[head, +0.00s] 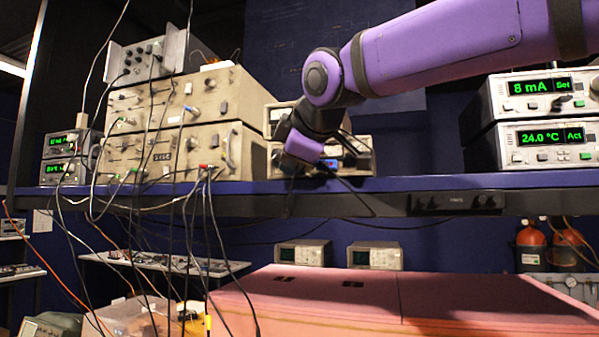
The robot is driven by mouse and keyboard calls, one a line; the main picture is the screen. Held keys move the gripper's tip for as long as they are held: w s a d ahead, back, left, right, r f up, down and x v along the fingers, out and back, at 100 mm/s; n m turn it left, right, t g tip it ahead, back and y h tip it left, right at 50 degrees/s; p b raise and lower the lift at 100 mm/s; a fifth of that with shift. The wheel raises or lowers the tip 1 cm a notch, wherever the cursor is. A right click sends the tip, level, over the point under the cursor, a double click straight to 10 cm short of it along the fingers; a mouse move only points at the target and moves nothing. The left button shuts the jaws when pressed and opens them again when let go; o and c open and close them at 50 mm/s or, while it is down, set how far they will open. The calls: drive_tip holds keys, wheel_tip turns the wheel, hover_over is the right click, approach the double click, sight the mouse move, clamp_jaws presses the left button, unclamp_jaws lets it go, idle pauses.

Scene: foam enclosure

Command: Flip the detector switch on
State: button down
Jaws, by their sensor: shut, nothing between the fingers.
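My gripper (322,160), at the end of my purple arm, is in front of a small beige instrument (362,142) on the blue shelf. It is shut and empty. The hand hides much of that instrument's front, and I cannot tell whether the fingertips touch it. I cannot make out which control is the detector switch, or its position. Candidates are on the stacked beige units (220,150) left of my gripper, which carry several knobs and toggles, and on the partly hidden instrument.
Two meters (543,95) with green displays stand on the shelf at right. Loose cables (188,220) hang in front of the left units and over the shelf edge (385,203). A pink foam enclosure (330,297) stands below. Open space lies between my gripper and the right meters.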

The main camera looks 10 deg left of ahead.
drive_tip(key=shift+w, duration=0.1)
drive_tip(key=shift+w, duration=0.3)
drive_tip(key=shift+w+d, duration=0.1)
drive_tip(key=shift+w, duration=0.2)
idle(0.6)
drive_tip(key=shift+s, duration=0.2)
drive_tip(key=shift+s, duration=0.5)
idle(0.3)
drive_tip(key=shift+s+a+r, duration=0.15)
drive_tip(key=shift+s, duration=1.1)
drive_tip(key=shift+s+a+r, duration=0.1)
drive_tip(key=shift+s+r, duration=0.05)
drive_tip(key=shift+s, duration=1.1)
